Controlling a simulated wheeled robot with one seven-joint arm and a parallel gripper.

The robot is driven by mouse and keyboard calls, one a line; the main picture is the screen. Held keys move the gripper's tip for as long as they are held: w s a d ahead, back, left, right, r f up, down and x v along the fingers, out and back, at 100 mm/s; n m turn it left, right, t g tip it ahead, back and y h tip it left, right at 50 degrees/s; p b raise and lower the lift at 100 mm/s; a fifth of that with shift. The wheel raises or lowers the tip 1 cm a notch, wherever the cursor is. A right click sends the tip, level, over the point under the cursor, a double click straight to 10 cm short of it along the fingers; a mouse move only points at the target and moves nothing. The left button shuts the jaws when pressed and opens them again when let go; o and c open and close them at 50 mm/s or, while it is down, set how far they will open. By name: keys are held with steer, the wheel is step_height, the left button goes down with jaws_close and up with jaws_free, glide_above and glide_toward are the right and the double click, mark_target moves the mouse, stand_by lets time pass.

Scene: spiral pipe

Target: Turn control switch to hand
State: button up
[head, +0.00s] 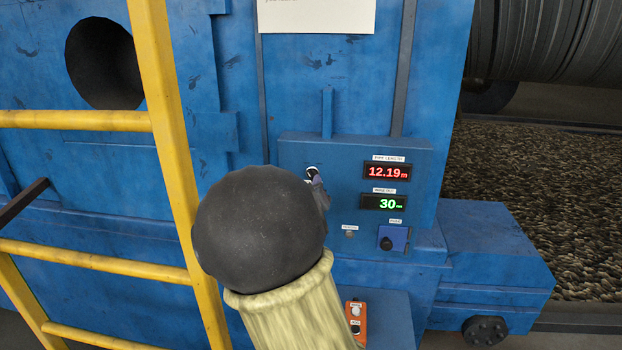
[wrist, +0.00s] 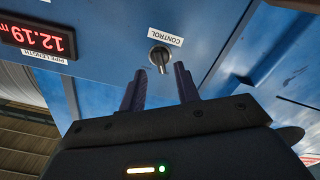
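The control switch (wrist: 160,57) is a dark knob on a pale round base, beside a white CONTROL label (wrist: 165,36) on the blue panel. Its handle points down in the upside-down wrist view. My gripper (wrist: 160,72) is open and empty. Its two dark fingers are apart, one on each side of the knob's handle, with the tips near it; I cannot tell if either touches. In the head view the switch (head: 311,171) shows only in part at the panel's left, with my gripper (head: 318,185) in front of it. My arm hides much of that area.
On the panel are a red 12.19 display (head: 388,172), a green 30 display (head: 384,202) and a small blue box with a black knob (head: 386,243). An orange button box (head: 355,320) sits below. A yellow ladder (head: 172,130) stands close on the left.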

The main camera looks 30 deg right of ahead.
steer(key=x, duration=0.3)
steer(key=shift+w+d+p, duration=0.2)
steer(key=shift+w+p, duration=0.05)
steer(key=shift+p, duration=0.05)
steer(key=c, duration=0.6)
